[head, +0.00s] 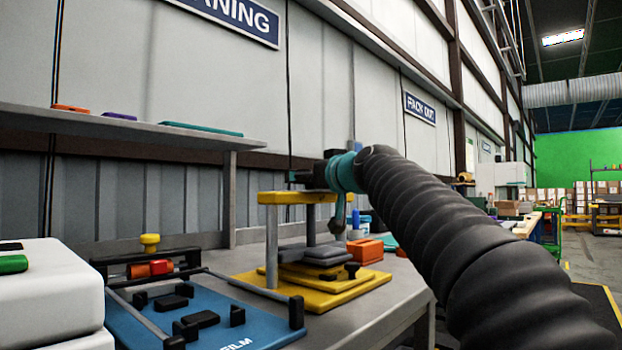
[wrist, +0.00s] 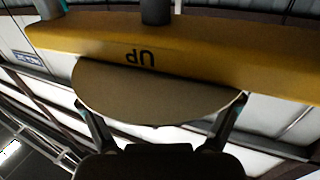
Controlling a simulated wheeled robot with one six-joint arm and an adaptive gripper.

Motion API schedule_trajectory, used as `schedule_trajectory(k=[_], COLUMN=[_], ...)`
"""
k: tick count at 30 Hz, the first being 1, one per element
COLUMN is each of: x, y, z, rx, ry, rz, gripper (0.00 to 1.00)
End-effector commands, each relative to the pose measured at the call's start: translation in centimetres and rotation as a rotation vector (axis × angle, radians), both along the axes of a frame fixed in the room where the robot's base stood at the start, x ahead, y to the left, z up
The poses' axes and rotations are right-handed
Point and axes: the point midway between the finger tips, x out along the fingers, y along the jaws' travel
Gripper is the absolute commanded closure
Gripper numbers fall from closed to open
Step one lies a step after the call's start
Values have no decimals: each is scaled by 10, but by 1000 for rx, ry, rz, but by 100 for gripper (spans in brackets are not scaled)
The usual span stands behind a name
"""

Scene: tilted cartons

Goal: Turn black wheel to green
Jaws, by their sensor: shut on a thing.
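The press has a yellow crossbeam (head: 300,198) on posts above a yellow base (head: 312,290). In the wrist view the crossbeam (wrist: 225,55) runs across the top and bears the letters "UP", upside down. A round wheel (wrist: 150,92) with a dull brownish face shows against it, partly cut off by the beam. I take it for the black wheel, though its colour looks brownish here. My gripper (wrist: 160,98) has a finger at each side of the wheel and is shut on it. In the head view my gripper (head: 308,177) is just above the crossbeam. No green mark shows.
A small black knob (head: 352,269) stands on the press base. A blue fixture (head: 200,318) with a yellow knob (head: 150,242) is left of the press. An orange box (head: 365,250) is behind right. A shelf (head: 130,128) runs along the wall. White blocks (head: 45,285) fill the left.

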Motion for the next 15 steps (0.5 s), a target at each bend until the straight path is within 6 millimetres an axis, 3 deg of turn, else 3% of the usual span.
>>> schedule_trajectory(k=[8, 9, 10, 15], x=[0, 0, 0, 0], y=[0, 0, 0, 0], z=[0, 0, 0, 0], rx=[1, 1, 1, 0], ry=[0, 0, 0, 0], rz=[1, 1, 1, 0], gripper=[47, 7, 0, 0])
